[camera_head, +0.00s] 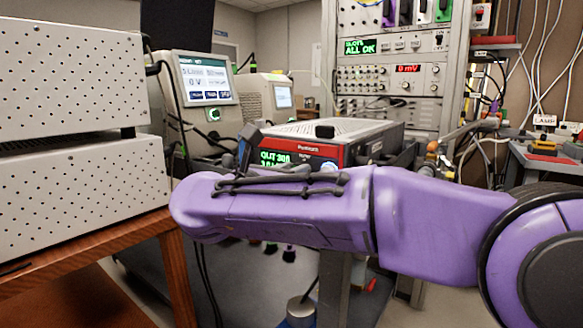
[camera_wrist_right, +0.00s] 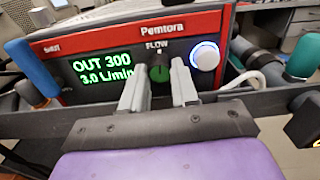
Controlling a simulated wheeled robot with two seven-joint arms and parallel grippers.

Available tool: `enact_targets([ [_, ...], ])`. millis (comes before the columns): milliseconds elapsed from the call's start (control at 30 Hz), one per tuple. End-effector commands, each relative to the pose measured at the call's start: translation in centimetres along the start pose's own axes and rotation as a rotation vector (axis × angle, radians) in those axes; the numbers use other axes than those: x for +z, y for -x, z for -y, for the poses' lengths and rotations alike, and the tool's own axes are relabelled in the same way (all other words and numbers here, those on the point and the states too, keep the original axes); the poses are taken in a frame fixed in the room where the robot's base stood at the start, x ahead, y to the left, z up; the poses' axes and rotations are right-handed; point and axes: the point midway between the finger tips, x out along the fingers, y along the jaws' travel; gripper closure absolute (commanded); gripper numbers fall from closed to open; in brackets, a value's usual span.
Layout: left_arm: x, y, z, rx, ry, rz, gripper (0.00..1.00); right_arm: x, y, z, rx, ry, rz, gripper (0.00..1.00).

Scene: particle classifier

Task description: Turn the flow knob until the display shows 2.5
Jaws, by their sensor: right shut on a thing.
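The red-fronted Pemtora unit (camera_head: 353,150) stands beyond my right arm in the head view, and its front fills the right wrist view (camera_wrist_right: 100,38). Its green display (camera_wrist_right: 103,68) reads OUT 300 and 3.0 L/min. The flow knob (camera_wrist_right: 159,69) is dark with a green face, under the FLOW label. My right gripper (camera_wrist_right: 159,86) has its two grey fingers on either side of the knob, shut on it. In the head view my purple right arm hides the knob and part of the display. My left gripper is not in view.
A round button with a lit blue ring (camera_wrist_right: 205,55) sits right of the knob. A dark rail (camera_wrist_right: 75,112) runs below the unit's front. Coloured handles flank it, blue (camera_wrist_right: 32,67) and teal (camera_wrist_right: 303,55). Perforated grey boxes (camera_head: 80,185) stand on a wooden table at left.

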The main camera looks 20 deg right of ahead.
Motion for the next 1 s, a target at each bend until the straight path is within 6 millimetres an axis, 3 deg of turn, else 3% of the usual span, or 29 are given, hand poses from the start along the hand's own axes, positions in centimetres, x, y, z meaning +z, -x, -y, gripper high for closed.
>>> enact_targets([
  [500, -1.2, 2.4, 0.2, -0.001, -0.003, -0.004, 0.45, 0.1, 0.0, 0.0, 0.001, 0.285, 0.002, 1.00],
  [1000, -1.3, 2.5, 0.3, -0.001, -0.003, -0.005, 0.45, -0.1, 0.1, 0.0, 0.001, 0.324, 0.002, 1.00],
])
